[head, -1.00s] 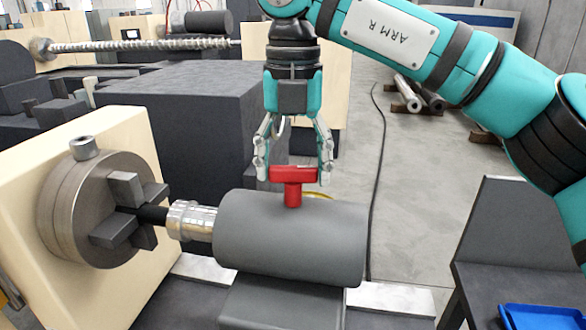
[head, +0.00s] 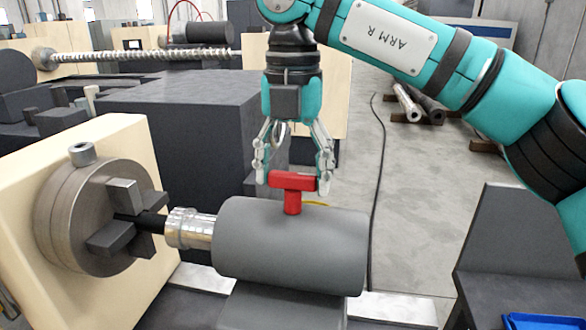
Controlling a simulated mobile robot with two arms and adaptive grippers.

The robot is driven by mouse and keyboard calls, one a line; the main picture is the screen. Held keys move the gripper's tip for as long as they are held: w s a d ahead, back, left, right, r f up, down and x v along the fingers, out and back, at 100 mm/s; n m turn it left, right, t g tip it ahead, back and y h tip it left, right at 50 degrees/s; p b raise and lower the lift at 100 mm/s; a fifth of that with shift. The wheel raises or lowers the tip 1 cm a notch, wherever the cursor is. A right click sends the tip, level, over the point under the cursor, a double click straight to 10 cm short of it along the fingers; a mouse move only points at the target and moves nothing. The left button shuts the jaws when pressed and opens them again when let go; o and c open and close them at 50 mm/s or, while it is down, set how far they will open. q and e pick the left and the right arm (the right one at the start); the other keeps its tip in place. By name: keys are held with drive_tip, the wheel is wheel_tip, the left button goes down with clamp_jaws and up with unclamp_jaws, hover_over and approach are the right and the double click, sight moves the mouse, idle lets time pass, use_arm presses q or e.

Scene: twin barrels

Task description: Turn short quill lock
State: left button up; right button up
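The short quill lock is a red T-shaped handle (head: 292,183) standing on top of the grey tailstock barrel (head: 290,246) in the head view. My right gripper (head: 292,185) points down over it. Its fingers are apart, one on each side of the red crossbar. The gripper is open; a small gap seems to show at the left finger, and I cannot tell whether the right finger touches the bar. The bright metal quill (head: 189,228) comes out of the barrel's left end. My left gripper is not in view.
A chuck (head: 95,215) with dark jaws stands at the left on a cream headstock (head: 140,150). A dark block (head: 180,130) is behind the barrel. A dark stand with a blue tray (head: 545,322) is at the lower right. Open floor lies between.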

sight(292, 174)
drive_tip(key=o, duration=0.3)
drive_tip(key=shift+o, duration=0.2)
wheel_tip(292, 174, up, 12)
idle(0.6)
